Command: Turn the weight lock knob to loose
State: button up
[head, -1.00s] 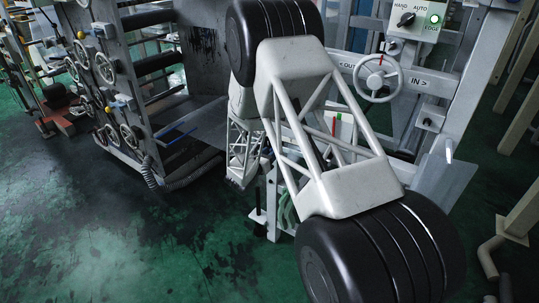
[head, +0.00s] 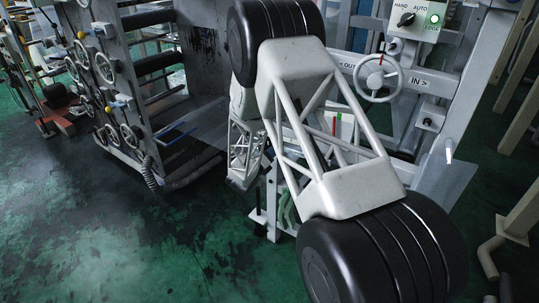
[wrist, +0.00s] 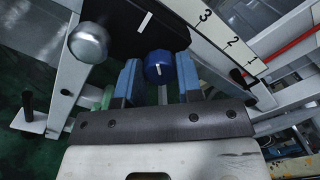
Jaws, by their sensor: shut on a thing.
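In the wrist view, the weight lock knob (wrist: 158,65) is blue, with a short white line on its face that stands nearly upright. It sits at the lower edge of a black plate (wrist: 128,22) that carries a slanted white mark. My gripper (wrist: 159,75) has its two blue-grey fingers on either side of the knob and is shut on it. The exact contact at the fingertips is partly hidden. In the head view my own arm covers the gripper and the knob.
A white scale bar (wrist: 220,40) with numbers runs right of the knob. A silver ball (wrist: 88,43) is close on the left. In the head view, a handwheel (head: 379,77) and a switch box (head: 417,20) with a green light stand behind my arm.

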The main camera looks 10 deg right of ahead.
dwell(0.4)
jog(key=o, duration=0.9)
jog(key=shift+a, duration=0.1)
jog(key=shift+v, duration=3.8)
jog(key=shift+s, duration=0.1)
